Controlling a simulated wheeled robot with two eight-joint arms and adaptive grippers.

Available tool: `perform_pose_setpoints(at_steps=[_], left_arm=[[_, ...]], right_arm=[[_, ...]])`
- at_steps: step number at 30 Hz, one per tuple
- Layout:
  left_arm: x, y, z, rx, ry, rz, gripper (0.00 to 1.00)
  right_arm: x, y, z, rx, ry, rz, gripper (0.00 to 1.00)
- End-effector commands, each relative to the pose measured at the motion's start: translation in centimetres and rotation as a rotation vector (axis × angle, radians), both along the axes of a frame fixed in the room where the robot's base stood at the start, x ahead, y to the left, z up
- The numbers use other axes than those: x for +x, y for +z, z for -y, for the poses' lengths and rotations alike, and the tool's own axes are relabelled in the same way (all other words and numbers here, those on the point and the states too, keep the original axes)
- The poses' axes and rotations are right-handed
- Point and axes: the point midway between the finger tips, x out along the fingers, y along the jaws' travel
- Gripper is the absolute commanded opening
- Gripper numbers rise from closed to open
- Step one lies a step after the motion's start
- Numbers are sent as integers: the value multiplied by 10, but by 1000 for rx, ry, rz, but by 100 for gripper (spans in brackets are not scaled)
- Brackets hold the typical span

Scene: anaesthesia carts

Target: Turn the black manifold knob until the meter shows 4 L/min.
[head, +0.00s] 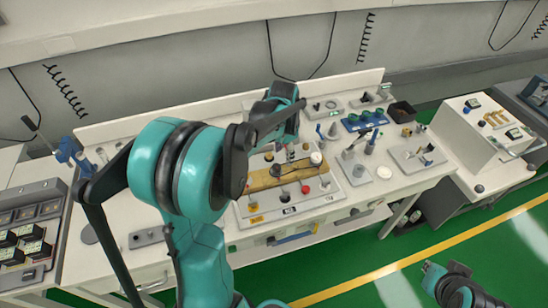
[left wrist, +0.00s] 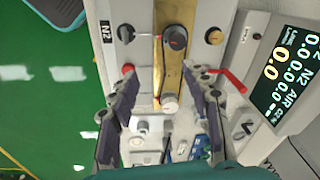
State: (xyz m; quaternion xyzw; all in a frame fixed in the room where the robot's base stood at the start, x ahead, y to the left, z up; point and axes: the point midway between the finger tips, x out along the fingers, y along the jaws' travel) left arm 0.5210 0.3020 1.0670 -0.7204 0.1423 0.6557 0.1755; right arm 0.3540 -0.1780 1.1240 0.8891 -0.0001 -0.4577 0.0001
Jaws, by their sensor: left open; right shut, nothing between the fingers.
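In the left wrist view a brass manifold bar (left wrist: 172,68) runs down the panel. A dark round knob (left wrist: 175,37) sits on its upper part, and another black knob (left wrist: 125,32) stands to its left near an N2 label; I cannot tell which is the manifold knob. The meter (left wrist: 284,70) at the right reads 0.0 in large yellow digits. My left gripper (left wrist: 163,97) is open, its fingers either side of the bar's lower end, apart from both dark knobs. In the head view the bar (head: 262,180) is partly hidden by my left arm. My right gripper (head: 430,268) is shut and empty over the floor.
An orange knob (left wrist: 214,37), a red knob (left wrist: 128,68), a red lever (left wrist: 227,78) and a white round part (left wrist: 169,104) crowd the panel. Stands and tools fill the bench's right half. Another cart (head: 490,125) stands to the right. Green floor is clear in front.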

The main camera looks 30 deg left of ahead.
Motion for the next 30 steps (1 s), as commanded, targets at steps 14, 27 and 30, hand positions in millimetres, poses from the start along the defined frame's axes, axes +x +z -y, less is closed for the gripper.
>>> perform_pose_setpoints(at_steps=[14, 27, 30], left_arm=[[23, -50, -33, -22, -94, -103, 48], [23, -106, -33, -21, -92, -102, 48], [23, -108, -33, -21, -92, -102, 48]], right_arm=[[0, 11, 0, 0, 0, 0, 0], [0, 0, 0, 0, 0, 0, 0], [0, 0, 0, 0, 0, 0, 0]])
